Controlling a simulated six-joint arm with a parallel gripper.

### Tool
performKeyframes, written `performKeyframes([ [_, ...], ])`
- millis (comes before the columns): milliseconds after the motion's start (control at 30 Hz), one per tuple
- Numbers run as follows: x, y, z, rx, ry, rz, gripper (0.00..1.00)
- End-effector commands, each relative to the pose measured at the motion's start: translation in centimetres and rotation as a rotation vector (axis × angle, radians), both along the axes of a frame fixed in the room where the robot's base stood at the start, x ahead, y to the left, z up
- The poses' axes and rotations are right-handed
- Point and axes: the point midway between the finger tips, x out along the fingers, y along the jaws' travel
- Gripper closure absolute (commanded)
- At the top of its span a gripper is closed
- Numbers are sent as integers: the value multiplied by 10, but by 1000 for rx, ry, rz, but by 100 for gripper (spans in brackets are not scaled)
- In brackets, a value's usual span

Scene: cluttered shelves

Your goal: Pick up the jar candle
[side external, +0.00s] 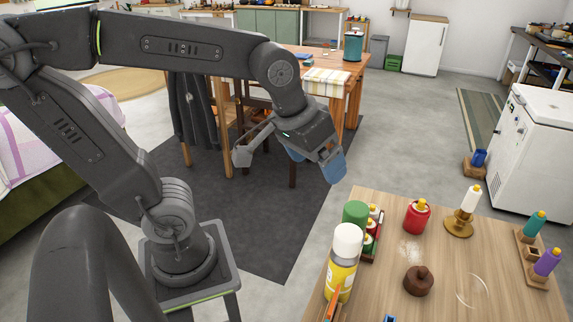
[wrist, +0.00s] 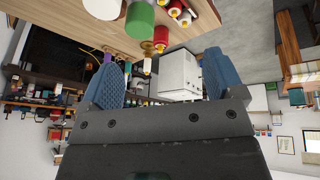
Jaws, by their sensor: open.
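A squat red jar (side external: 417,216) with a pale label and yellow top stands upright on the wooden table (side external: 376,207); I cannot tell for sure that it is the jar candle. It also shows in the wrist view as a red thing with a yellow tip (wrist: 160,37), near the top. A white candle on a brass holder (side external: 460,222) stands to its right. My gripper (side external: 318,162) is open and empty, in the air left of the table and well apart from the jar. Both blue fingers show in the wrist view (wrist: 166,62), with nothing held.
A green cylinder (side external: 355,213), a tall yellow bottle with a white cap (side external: 342,265) and small bottles crowd the table's left side. A dark brown knobbed thing (side external: 418,281) stands in front of the jar. Teal (side external: 535,224) and purple (side external: 547,262) bottles stand at right.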

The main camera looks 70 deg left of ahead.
Motion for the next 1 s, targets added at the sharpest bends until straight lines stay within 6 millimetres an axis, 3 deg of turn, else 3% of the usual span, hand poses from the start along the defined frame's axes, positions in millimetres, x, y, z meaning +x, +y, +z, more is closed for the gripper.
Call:
performKeyframes([
  [100, -28, 9, -5, 64, -57, -111, 13],
  [200, -40, 13, -9, 103, -80, -172, 13],
  [333, -47, 14, -12, 124, -91, -207, 23],
  [767, -46, 15, -12, 130, -87, -214, 23],
  [1000, -21, 30, -21, 342, 62, -404, 23],
])
